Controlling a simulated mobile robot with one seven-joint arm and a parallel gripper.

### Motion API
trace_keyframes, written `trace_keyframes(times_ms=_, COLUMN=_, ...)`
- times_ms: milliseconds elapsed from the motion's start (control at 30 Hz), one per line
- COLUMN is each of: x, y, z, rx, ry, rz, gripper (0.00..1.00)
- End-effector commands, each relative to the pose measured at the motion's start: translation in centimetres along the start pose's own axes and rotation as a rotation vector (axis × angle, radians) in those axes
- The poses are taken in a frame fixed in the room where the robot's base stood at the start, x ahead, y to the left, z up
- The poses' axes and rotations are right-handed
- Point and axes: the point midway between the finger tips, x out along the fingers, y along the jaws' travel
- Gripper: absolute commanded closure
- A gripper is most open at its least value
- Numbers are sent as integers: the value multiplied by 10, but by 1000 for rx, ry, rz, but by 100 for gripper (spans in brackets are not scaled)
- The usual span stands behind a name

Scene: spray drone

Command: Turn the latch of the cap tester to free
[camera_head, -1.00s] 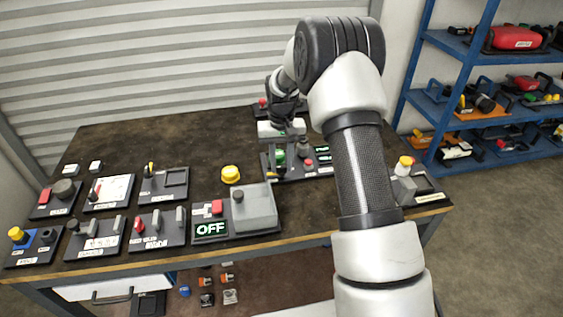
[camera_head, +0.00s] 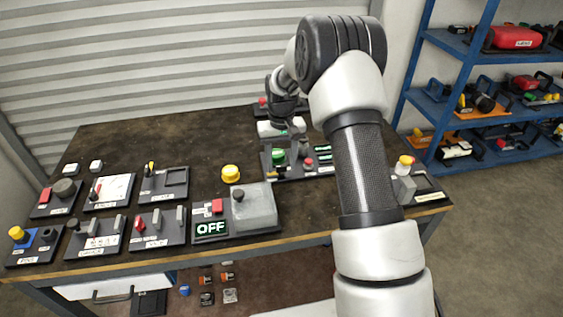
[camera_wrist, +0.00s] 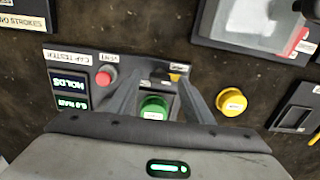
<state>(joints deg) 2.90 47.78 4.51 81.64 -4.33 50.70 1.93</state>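The cap tester (camera_wrist: 110,62) is a dark panel seen upside down in the wrist view. It has a red vent button (camera_wrist: 104,77), a green cap (camera_wrist: 154,108) and two displays reading HOLDS (camera_wrist: 69,81) and 0.0 BAR (camera_wrist: 70,104). A small dark latch with a yellow end (camera_wrist: 175,77) shows beyond the green cap. My gripper (camera_wrist: 160,80) is open over the panel, its fingers either side of the cap and their tips near the latch. I cannot tell whether they touch it. In the head view the tester's green cap (camera_head: 279,158) is visible; my arm partly hides the panel.
A yellow button (camera_wrist: 231,102) stands beside the tester. A grey box panel with an OFF display (camera_head: 210,228) is at the table's front. Several small panels fill the left side. Blue shelves (camera_head: 464,85) stand at right. The table's back left is bare.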

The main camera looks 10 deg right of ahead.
Motion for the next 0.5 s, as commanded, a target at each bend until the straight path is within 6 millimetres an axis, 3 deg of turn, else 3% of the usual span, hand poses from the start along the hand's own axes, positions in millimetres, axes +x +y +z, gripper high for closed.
trace_keyframes(times_ms=267, x=-9, y=0, z=0, rx=1, ry=1, rz=0, gripper=53)
trace_keyframes(times_ms=500, x=-58, y=0, z=-1, rx=0, ry=5, rz=1, gripper=53)
